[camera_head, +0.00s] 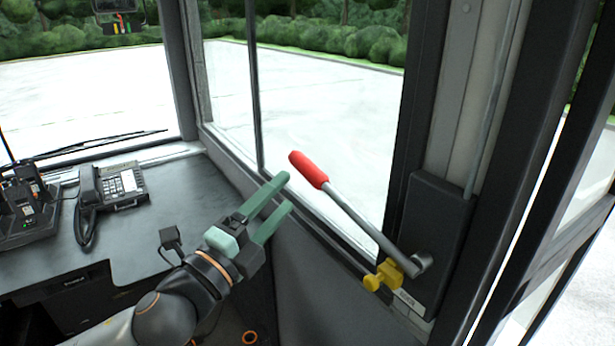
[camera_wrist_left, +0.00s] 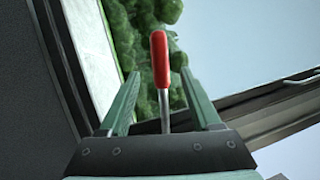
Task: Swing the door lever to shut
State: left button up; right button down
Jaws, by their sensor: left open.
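The door lever is a grey metal rod with a red grip (camera_head: 309,169). It is tilted up to the left from its pivot on a dark mounting plate (camera_head: 434,240) on the door post. A yellow fitting (camera_head: 384,275) sits at its base. My left gripper (camera_head: 284,191) is open and empty, just left of and a little below the red grip in the head view. In the left wrist view the red grip (camera_wrist_left: 160,58) stands ahead between the two green fingers (camera_wrist_left: 157,85); no contact shows. My right gripper is not in view.
A dark desk (camera_head: 150,235) at the left carries a telephone (camera_head: 112,193) and a radio set in a charger (camera_head: 25,205). A window frame bar (camera_head: 254,80) rises behind my left gripper. The space between gripper and lever looks clear.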

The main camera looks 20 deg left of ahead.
aim_at(303, 175)
pick_arm(q)
jog(key=p+x, duration=0.1)
jog(key=x, duration=0.7)
jog(key=shift+w, duration=0.1)
grip_shut()
dwell(0.4)
dwell(0.9)
